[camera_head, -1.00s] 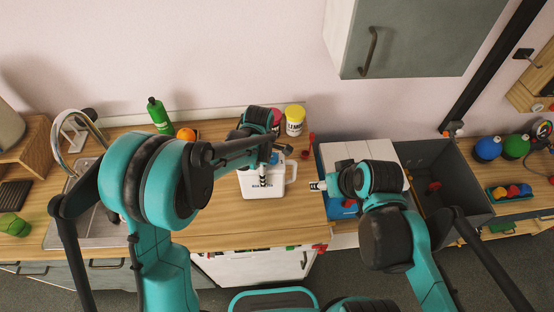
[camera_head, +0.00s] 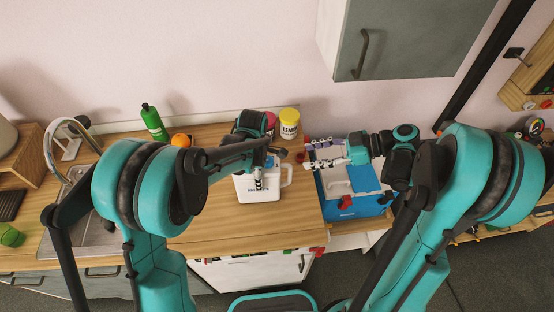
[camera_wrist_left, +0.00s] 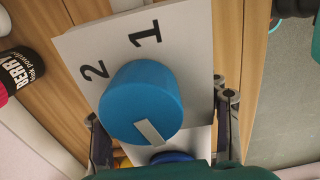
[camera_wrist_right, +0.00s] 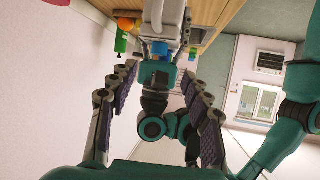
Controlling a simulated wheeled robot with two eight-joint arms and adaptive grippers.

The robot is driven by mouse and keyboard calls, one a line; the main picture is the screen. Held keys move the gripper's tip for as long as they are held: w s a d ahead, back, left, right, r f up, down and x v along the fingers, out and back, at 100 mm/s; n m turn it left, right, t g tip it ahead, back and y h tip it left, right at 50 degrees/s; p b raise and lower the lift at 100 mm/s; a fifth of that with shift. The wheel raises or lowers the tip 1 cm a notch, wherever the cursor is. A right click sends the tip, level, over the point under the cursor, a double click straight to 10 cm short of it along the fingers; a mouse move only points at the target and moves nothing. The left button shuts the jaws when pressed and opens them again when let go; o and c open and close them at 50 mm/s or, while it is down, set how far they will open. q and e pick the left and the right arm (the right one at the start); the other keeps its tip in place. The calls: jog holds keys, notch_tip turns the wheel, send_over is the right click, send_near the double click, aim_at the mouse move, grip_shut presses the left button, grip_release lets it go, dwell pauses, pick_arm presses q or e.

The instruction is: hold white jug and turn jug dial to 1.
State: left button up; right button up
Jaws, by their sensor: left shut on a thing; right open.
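The white jug (camera_head: 273,184) stands on the wooden counter, its handle toward the right. My left gripper (camera_head: 260,181) is shut on it from above; the left wrist view shows a finger at each side of the jug's pale panel (camera_wrist_left: 200,45). On that panel is a round blue dial (camera_wrist_left: 135,95) with a pale pointer bar, below the black numbers 1 and 2. The bar is on the dial's side away from both numbers. My right gripper (camera_head: 311,155) is open and empty, right of the jug, fingers toward it. Its wrist view shows the jug (camera_wrist_right: 163,18) ahead.
A yellow-labelled lemon jar (camera_head: 289,123) and a pink berry jar (camera_head: 270,120) stand behind the jug. A green bottle (camera_head: 154,122) and an orange (camera_head: 181,140) are back left. A blue and white box (camera_head: 355,186) lies right, below my right gripper. Counter left of the jug is clear.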

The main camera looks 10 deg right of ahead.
aim_at(277, 165)
jog(key=shift+n, duration=0.3)
jog(key=x, duration=1.1)
jog(key=shift+w+a, duration=0.15)
jog(key=shift+a, duration=0.2)
jog(key=shift+f, duration=0.1)
grip_shut()
